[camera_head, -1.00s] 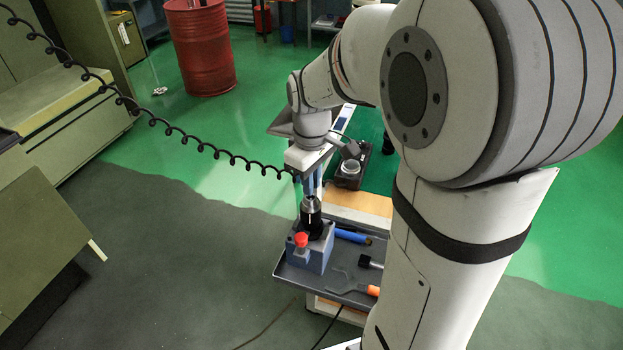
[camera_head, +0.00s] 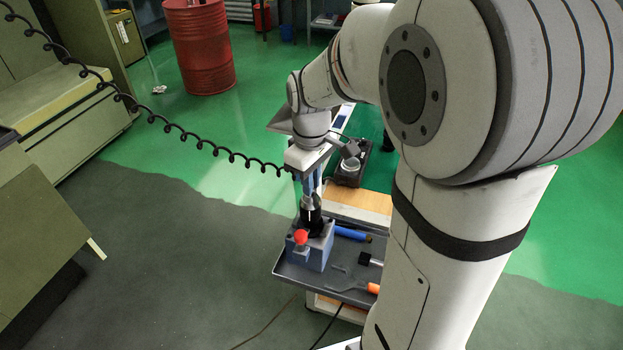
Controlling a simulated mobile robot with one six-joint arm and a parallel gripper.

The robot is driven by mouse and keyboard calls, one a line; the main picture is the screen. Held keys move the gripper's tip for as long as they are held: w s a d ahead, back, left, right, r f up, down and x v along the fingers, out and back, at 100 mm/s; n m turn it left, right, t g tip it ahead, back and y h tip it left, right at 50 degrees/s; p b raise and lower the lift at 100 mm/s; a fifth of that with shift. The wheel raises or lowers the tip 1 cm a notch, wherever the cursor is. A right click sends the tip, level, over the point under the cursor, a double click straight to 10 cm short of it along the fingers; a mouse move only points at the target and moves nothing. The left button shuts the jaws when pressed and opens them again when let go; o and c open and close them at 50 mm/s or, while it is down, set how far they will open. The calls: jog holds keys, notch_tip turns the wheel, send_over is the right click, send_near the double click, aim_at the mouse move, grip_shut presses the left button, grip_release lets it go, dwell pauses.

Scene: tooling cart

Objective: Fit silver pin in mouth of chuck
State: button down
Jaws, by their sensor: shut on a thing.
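The chuck (camera_head: 310,216) is a black body with a silver nose, standing upright in a blue-grey block (camera_head: 308,252) on the cart's tray. My gripper (camera_head: 309,194) points down directly above the chuck, its fingers close to the silver nose. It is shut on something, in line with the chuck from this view. The silver pin is too small and too hidden by the fingers to make out, so I cannot tell whether its tip is inside the mouth or just above it.
A red knob (camera_head: 301,237) stands on the block's front. The tray (camera_head: 345,293) also holds a blue-handled tool (camera_head: 352,234), a black-headed tool (camera_head: 367,259) and an orange-handled tool (camera_head: 373,288). A dark case (camera_head: 350,172) sits behind. A coiled black cable (camera_head: 190,138) hangs at left.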

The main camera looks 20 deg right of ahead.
jog(key=c, duration=1.3)
grip_release()
jog(key=shift+c, duration=0.2)
notch_tip(320, 180, up, 8)
jog(key=shift+f+b, duration=0.1)
jog(key=shift+b, duration=0.4)
jog(key=s+f+m+t, duration=0.3)
jog(key=s+m, duration=0.4)
jog(key=s, duration=0.7)
jog(key=shift+s+f+m, duration=0.2)
jog(key=shift+f+m, duration=0.1)
jog(key=shift+f, duration=0.05)
